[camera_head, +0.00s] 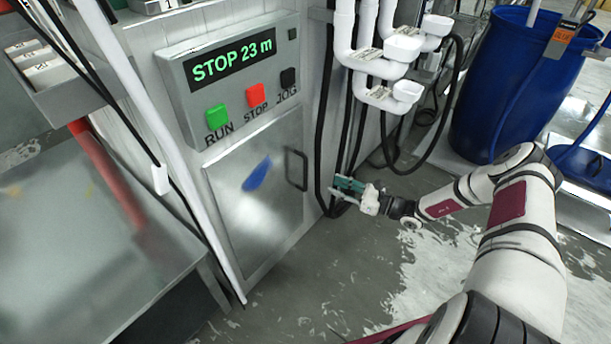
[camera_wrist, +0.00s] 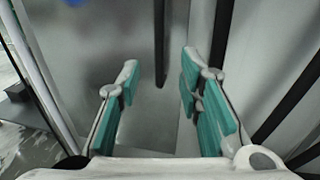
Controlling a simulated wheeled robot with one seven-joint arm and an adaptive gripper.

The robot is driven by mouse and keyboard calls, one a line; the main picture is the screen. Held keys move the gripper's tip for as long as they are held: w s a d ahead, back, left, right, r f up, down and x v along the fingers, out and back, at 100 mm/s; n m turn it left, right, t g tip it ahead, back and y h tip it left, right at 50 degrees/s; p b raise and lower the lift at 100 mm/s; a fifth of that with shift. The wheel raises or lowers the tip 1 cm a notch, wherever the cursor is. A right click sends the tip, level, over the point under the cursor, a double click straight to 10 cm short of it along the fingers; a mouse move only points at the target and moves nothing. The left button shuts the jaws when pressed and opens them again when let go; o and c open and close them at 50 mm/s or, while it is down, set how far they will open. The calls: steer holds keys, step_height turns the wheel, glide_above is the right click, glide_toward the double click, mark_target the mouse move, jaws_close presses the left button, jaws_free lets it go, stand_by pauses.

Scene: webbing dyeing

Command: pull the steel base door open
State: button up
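The steel base door (camera_head: 240,215) is a grey metal panel with a blue smear, low on the cabinet under the control panel, and it looks shut. Its black upright handle (camera_head: 296,170) is near the door's right edge. My gripper (camera_head: 345,186) is to the right of the handle in the head view, apart from it. In the wrist view my gripper (camera_wrist: 160,75) has its two teal-padded fingers spread with nothing held. The dark handle bar (camera_wrist: 160,40) shows between and beyond the fingertips, in front of the door (camera_wrist: 110,45).
The control panel (camera_head: 232,75) reads "STOP 23 m", with RUN, STOP and JOG buttons. Black hoses (camera_head: 325,120) and white pipes (camera_head: 345,40) hang right of the door, close to my gripper. A steel table (camera_head: 70,255) stands left. A blue barrel (camera_head: 515,85) stands back right.

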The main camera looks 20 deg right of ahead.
steer(key=b, duration=0.3)
glide_above(305, 188)
steer(key=shift+w+d, duration=0.15)
steer(key=shift+w, duration=0.25)
jaws_close()
